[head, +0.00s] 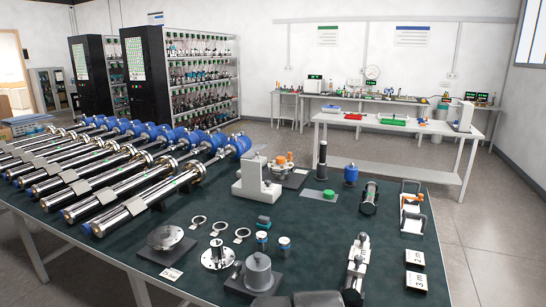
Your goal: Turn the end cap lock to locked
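I cannot tell which part is the end cap lock, or whether it is locked; no lock is clear at this size. Long steel tubes with blue end housings (239,145) lie side by side on the left of the dark green table (300,235). A separate small blue housing (350,174) stands upright towards the back right of the table. A black cylinder with metal ends (369,197) stands to its right.
A grey stand (252,180), several metal rings (199,222), flanges (217,254) and a grey domed part (258,273) occupy the table's middle and front. Clear floor lies right of the table.

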